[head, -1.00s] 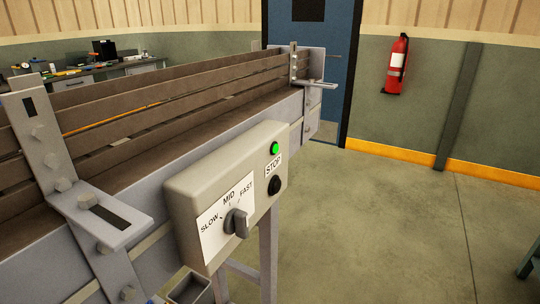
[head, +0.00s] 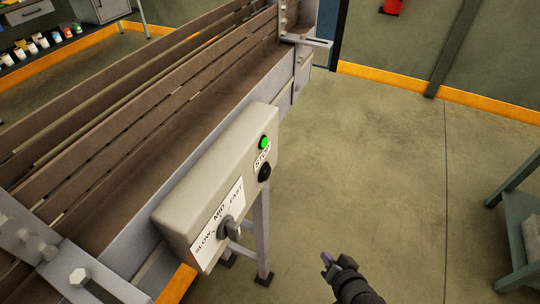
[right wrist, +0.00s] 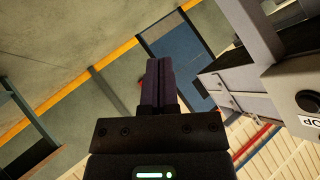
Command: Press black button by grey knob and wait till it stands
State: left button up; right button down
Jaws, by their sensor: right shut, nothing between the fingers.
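The beige control box (head: 215,185) is mounted on the side of the conveyor. It bears a grey knob (head: 229,228) beside a SLOW, MID, FAST label, a lit green lamp (head: 264,143), a STOP label and a black button (head: 264,172). The black button also shows at the right edge of the right wrist view (right wrist: 309,102). My right gripper (head: 326,258) is shut and empty, below and right of the box in the head view, apart from it. Its shut fingers show in the right wrist view (right wrist: 162,85). My left gripper is not in view.
The conveyor (head: 130,150) with brown slatted rails runs from lower left to the top. A green-grey table (head: 522,220) stands at the right edge. Shelves with small jars (head: 40,45) are at upper left. The floor right of the box is open.

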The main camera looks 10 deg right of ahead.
aim_at(266, 173)
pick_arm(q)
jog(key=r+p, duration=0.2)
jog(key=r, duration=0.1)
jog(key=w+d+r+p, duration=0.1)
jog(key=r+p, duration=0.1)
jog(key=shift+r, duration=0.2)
pick_arm(e)
jog(key=w+a+r+m+t+y, duration=0.1)
jog(key=w+r+t, duration=0.1)
jog(key=r, duration=0.7)
jog(key=w+a+r+m+t, duration=0.1)
jog(key=w+r+m+t, duration=0.1)
jog(key=r, duration=0.6)
jog(key=shift+w+r+y, duration=0.4)
jog(key=shift+w, duration=0.45)
jog(key=shift+a, duration=0.1)
pick_arm(q)
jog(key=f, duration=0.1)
jog(key=b, duration=0.1)
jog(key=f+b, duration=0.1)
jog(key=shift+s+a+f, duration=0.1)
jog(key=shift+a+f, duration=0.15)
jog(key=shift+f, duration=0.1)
pick_arm(e)
jog(key=w+a, duration=0.5)
jog(key=a, duration=0.2)
jog(key=shift+a, duration=0.15)
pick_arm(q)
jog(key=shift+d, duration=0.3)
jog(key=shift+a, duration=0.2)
